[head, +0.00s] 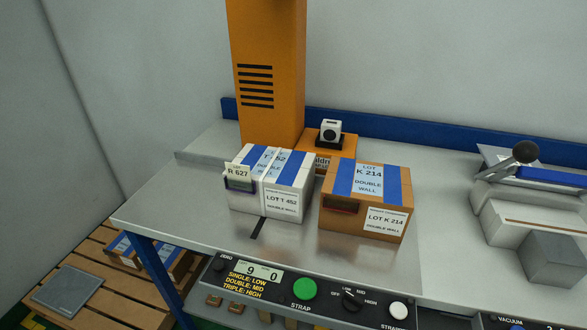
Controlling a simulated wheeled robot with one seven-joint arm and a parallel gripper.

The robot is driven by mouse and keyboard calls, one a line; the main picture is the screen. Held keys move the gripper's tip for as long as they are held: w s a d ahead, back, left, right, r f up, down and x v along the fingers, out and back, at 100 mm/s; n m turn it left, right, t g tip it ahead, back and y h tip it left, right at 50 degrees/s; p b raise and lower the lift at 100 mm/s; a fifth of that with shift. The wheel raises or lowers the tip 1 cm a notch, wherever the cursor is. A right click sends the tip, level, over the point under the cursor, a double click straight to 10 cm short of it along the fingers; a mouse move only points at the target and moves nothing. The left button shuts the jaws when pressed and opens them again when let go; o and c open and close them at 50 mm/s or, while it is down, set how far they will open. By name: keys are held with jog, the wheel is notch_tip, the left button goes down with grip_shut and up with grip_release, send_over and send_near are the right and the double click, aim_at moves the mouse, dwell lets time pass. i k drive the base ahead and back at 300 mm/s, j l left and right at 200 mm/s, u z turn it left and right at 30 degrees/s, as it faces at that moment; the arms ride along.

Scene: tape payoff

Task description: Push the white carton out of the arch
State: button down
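The white carton (270,203) stands upright on the grey metal table (195,215), just in front of the tall orange column (267,40). It has blue bands and a pale strip on top, a "LOT T 452 DOUBLE WALL" label on its front and an "R 627" tag at its left corner. A dark slot (257,229) shows in the table in front of it. The orange column with black vents runs out of the top of the view; I cannot make out a full arch. My gripper is not in view.
A brown carton (339,220) marked K 214 stands close to the right of the white one. A low orange block (345,153) with a small white device stands behind. A control panel (320,301) lines the front edge. A grey lever machine (507,224) stands right. The table's left end is clear.

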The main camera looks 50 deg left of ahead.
aim_at(281, 187)
jog(key=u, duration=1.8)
jog(key=i+l, duration=0.6)
jog(key=i, duration=0.2)
